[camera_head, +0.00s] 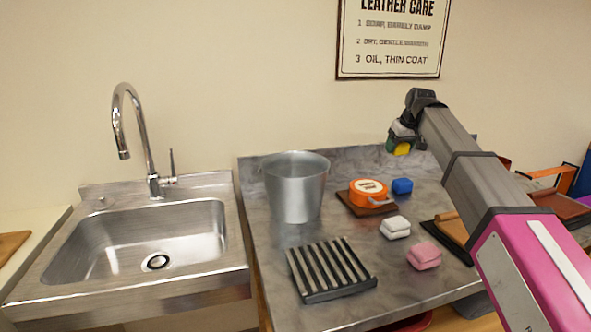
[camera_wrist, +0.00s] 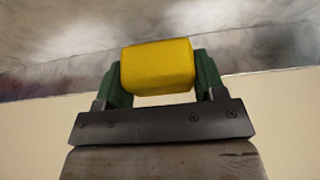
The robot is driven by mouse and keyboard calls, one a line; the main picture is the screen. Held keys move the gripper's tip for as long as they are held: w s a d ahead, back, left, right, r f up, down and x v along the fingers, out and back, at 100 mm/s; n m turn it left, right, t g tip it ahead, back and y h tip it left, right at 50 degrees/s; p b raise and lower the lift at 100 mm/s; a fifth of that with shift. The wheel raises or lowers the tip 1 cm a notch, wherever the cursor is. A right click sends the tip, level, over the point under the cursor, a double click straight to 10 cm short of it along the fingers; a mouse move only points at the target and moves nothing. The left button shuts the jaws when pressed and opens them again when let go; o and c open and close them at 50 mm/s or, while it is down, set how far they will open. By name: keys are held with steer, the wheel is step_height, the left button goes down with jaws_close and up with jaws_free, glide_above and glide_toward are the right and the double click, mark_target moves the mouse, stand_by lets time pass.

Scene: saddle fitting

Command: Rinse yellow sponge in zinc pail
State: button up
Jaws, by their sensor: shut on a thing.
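The zinc pail (camera_head: 296,189) stands upright on the grey counter, right of the sink. Its inside is mostly hidden from this angle. My gripper (camera_head: 401,149) is raised above the back right of the counter, to the right of the pail and apart from it. It is shut on the yellow sponge (camera_head: 402,150). In the wrist view the sponge (camera_wrist: 157,68) sits between the two green fingers.
A steel sink (camera_head: 140,245) with a tall tap (camera_head: 128,120) is at left. A black slatted rack (camera_head: 330,270) lies in front of the pail. An orange tin (camera_head: 368,190), a blue sponge (camera_head: 402,186), a white sponge (camera_head: 395,227) and a pink sponge (camera_head: 424,256) are on the counter.

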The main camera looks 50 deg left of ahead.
steer(key=shift+s, duration=0.1)
stand_by(0.3)
steer(key=s+a+r, duration=0.3)
steer(key=s+a, duration=0.1)
steer(key=s, duration=0.8)
steer(key=s+a+r, duration=0.3)
steer(key=s, duration=0.9)
steer(key=s+a+r, duration=0.3)
steer(key=s+a, duration=0.1)
steer(key=s, duration=0.8)
steer(key=shift+s+a+r, duration=0.15)
steer(key=shift+s+a, duration=0.1)
steer(key=shift+a, duration=0.1)
steer(key=shift+f, duration=4.5)
steer(key=shift+r, duration=0.1)
